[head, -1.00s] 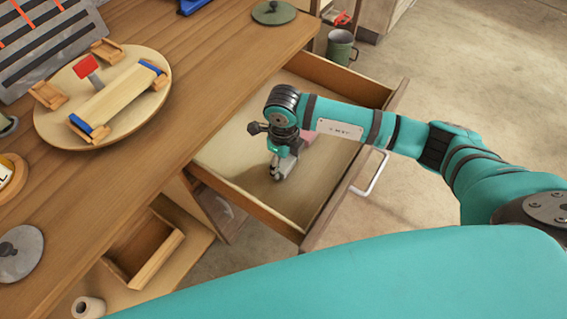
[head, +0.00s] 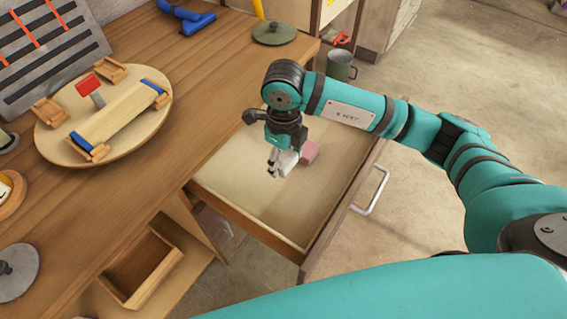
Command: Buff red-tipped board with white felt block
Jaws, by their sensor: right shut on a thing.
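A pale board (head: 126,112) lies across a round wooden turntable (head: 52,142), with blue pieces at both of its ends. A red tab (head: 88,84) on a short stem stands beside the board; I see no red on the board's own ends. My right gripper (head: 274,168) points down over the open drawer (head: 235,185). It is shut on a white block (head: 287,162), partly hidden by the fingers, which looks to be the felt block. A pink block (head: 309,152) is just right of it in the drawer. My left gripper is not in view.
Wooden end blocks (head: 110,68) sit around the turntable. A slotted grey rack (head: 45,50) stands behind it. A green lid (head: 275,33) and a blue tool (head: 187,18) lie farther back. The bench between turntable and drawer is clear.

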